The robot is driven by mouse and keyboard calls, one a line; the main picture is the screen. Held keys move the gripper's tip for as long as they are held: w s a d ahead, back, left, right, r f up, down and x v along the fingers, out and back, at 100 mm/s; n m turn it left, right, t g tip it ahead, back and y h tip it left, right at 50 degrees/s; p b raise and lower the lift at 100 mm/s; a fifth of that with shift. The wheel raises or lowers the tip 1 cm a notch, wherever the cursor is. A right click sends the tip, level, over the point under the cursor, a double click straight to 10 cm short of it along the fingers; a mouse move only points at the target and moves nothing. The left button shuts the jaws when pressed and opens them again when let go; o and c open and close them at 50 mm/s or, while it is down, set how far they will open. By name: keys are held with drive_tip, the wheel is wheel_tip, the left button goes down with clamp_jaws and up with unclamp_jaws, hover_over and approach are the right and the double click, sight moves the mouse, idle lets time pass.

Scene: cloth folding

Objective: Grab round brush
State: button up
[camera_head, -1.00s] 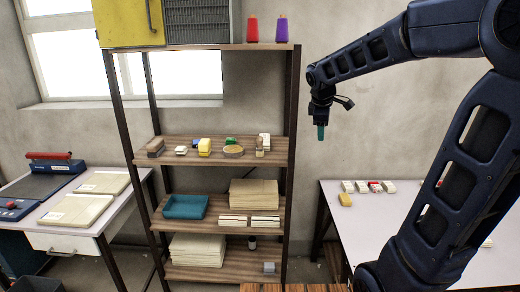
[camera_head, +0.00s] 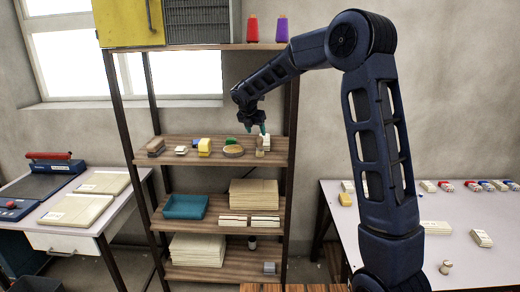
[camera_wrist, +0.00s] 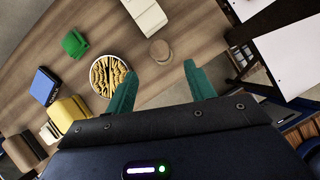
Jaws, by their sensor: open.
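A round brush, a small upright tan piece with a round top, stands near the right end of the shelf's upper board in the head view (camera_head: 260,152). It also shows from above in the wrist view (camera_wrist: 160,51). My gripper (camera_head: 259,129) is just above it in the head view, partly covering its top. In the wrist view my gripper (camera_wrist: 160,72) is open with teal fingers apart and nothing between them. The brush lies just beyond the fingertips, roughly centred between them.
A round dish (camera_wrist: 108,76) with yellow contents lies left of the brush. A white block (camera_wrist: 145,14), a green piece (camera_wrist: 74,44), a blue box (camera_wrist: 45,86) and a yellow block (camera_wrist: 68,112) share the board. A dark shelf post (camera_head: 290,170) stands close on the right.

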sight(261, 144)
drive_tip(key=x, duration=0.5)
drive_tip(key=shift+w+f, duration=0.2)
drive_tip(key=shift+f, duration=0.2)
drive_tip(key=shift+x, duration=2.55)
drive_tip(key=shift+w+d+r, duration=0.1)
drive_tip(key=shift+d, duration=0.05)
drive_tip(key=shift+c, duration=0.4)
drive_tip(key=c, duration=1)
